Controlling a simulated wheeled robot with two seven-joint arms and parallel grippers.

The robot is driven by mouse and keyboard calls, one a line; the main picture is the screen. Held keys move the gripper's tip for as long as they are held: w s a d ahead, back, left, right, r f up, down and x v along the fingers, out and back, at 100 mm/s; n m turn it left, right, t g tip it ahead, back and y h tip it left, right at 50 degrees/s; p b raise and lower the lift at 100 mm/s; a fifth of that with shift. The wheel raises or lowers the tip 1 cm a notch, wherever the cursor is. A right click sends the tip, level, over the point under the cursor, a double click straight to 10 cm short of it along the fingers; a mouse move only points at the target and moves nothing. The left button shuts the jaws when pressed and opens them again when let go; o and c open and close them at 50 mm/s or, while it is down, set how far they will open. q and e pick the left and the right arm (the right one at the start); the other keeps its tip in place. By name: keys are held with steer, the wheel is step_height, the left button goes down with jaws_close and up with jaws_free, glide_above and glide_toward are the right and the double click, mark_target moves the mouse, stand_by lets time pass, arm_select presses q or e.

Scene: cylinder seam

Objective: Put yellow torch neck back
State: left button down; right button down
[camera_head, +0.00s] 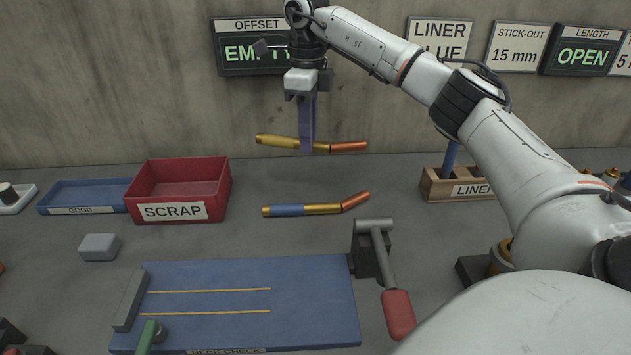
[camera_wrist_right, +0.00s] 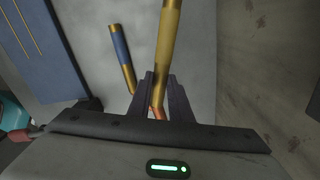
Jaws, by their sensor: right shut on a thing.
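The yellow torch neck (camera_head: 277,140) is a thin tube with a yellow body and a copper-coloured right end. My right gripper (camera_head: 307,146) points down and is shut on it near its middle, holding it in the air above the bench. In the wrist view the yellow neck (camera_wrist_right: 168,40) runs up from between the fingers (camera_wrist_right: 160,95). A second torch neck (camera_head: 288,210), with a blue band and a bent copper end, appears lower in the head view. It also shows in the wrist view (camera_wrist_right: 120,48), left of the held one. My left gripper is not in view.
A red SCRAP bin (camera_head: 180,187) and a blue GOOD tray (camera_head: 85,195) stand at left. The blue neck-check board (camera_head: 250,300) lies in front, with a red-handled lever (camera_head: 385,270) at its right corner. A wooden LINER block (camera_head: 435,188) stands at right. An OFFSET sign reads EMPTY (camera_head: 235,55).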

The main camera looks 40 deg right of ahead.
glide_above(313, 187)
steer(key=shift+m, duration=0.4)
step_height(313, 187, down, 6)
steer(key=shift+r, duration=0.1)
steer(key=shift+f, duration=2.1)
steer(key=shift+f, duration=0.2)
steer(key=c, duration=1.6)
jaws_free()
steer(key=shift+s, duration=0.1)
step_height(313, 187, up, 12)
steer(key=shift+r, duration=0.2)
